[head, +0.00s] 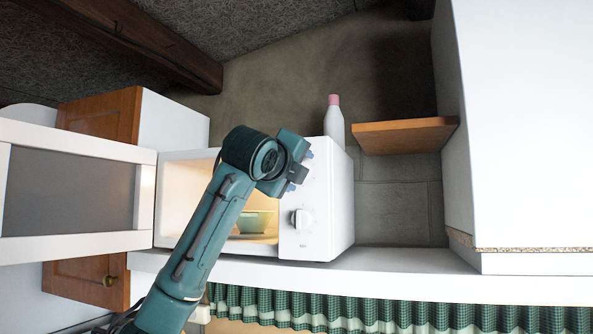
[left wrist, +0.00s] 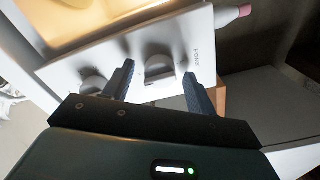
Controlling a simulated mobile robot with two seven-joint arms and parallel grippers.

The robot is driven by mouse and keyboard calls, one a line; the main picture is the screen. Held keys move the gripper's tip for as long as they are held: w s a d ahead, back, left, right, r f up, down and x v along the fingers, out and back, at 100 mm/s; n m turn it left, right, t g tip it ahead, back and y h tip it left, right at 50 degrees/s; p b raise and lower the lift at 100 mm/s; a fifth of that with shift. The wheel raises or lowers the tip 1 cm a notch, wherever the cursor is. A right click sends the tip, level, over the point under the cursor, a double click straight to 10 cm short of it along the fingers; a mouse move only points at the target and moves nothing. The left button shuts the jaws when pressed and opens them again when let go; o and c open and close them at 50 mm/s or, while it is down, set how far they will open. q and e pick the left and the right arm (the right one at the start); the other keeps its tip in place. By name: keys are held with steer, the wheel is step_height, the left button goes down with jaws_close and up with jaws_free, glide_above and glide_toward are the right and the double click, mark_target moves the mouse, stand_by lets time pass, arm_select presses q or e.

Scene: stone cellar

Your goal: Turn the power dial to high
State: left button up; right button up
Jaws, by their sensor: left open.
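The white microwave (head: 341,190) stands on a counter with its door (head: 75,190) open to the left. The power dial (left wrist: 158,68), a pale knob beside the printed word "Power", shows in the left wrist view. In the head view it is hidden behind my left gripper (head: 299,172), which is at the upper control panel. In the left wrist view my left gripper (left wrist: 158,72) is open, with one finger on each side of the power dial; I cannot tell whether they touch it. My right gripper is in neither view.
A second dial (head: 300,219) sits lower on the panel. A green bowl (head: 254,222) stands in the lit cavity. A white bottle with a pink cap (head: 334,122) is behind the microwave, and a wooden shelf (head: 405,135) is to its right.

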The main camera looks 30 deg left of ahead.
arm_select(q)
steer(key=b+v, duration=0.4)
steer(key=v, duration=0.9)
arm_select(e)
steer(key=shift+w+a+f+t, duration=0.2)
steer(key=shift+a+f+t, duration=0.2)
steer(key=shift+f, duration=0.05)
arm_select(q)
steer(key=shift+d, duration=0.1)
steer(key=shift+s, duration=0.1)
